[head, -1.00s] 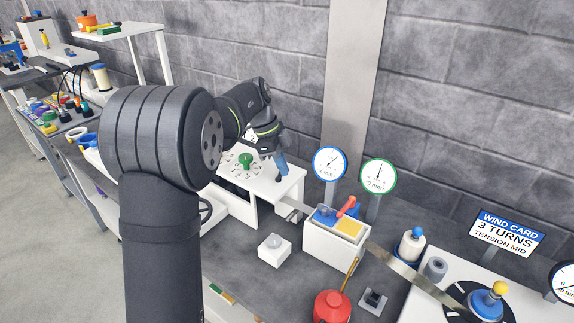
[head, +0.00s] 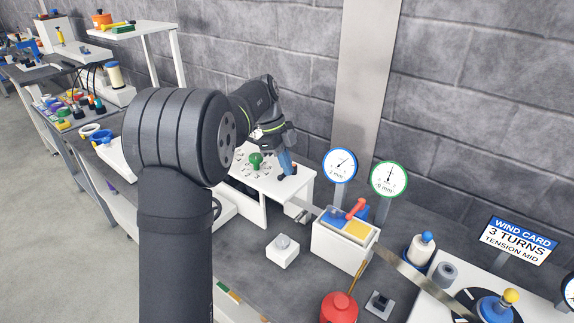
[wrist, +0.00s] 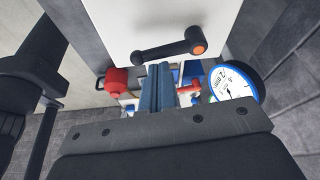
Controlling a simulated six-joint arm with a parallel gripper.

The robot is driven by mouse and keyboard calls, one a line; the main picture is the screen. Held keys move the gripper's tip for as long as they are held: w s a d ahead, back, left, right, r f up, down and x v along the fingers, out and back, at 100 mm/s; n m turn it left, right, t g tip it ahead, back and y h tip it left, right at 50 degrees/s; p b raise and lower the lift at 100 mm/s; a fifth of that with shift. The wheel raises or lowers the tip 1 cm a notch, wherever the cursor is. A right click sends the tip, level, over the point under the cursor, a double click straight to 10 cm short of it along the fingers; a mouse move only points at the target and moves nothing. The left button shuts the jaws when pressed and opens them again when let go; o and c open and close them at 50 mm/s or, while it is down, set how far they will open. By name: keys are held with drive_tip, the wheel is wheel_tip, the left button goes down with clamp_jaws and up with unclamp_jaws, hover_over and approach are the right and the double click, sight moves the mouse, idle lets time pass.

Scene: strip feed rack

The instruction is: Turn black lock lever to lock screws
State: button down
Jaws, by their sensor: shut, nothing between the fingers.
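A black lever (wrist: 170,48) with an orange-capped end lies against a white panel (wrist: 115,20) in the wrist view. My gripper (wrist: 158,70) has its blue fingers together, tips just below the lever; I cannot tell whether they touch it. In the head view my gripper (head: 287,170) points down at the right end of a white table unit (head: 303,188). A green knob (head: 255,160) stands on that unit, left of my fingers. The lever is not clearly made out in the head view, and I cannot make out the screws.
A white box (head: 340,247) with blue and yellow top parts and a red lever (head: 356,208) stands right of the unit. Two gauges, blue-rimmed (head: 340,165) and green-rimmed (head: 389,179), stand behind it. A white block (head: 282,252) and a red pot (head: 338,308) are in front.

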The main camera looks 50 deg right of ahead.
drive_tip(key=shift+d, duration=0.1)
drive_tip(key=shift+w+d, duration=0.15)
drive_tip(key=shift+d, duration=0.55)
drive_tip(key=s+r, duration=0.3)
drive_tip(key=shift+d+r, duration=0.1)
drive_tip(key=shift+r, duration=0.15)
drive_tip(key=v, duration=0.8)
drive_tip(key=shift+w+r, duration=0.2)
drive_tip(key=shift+r, duration=0.05)
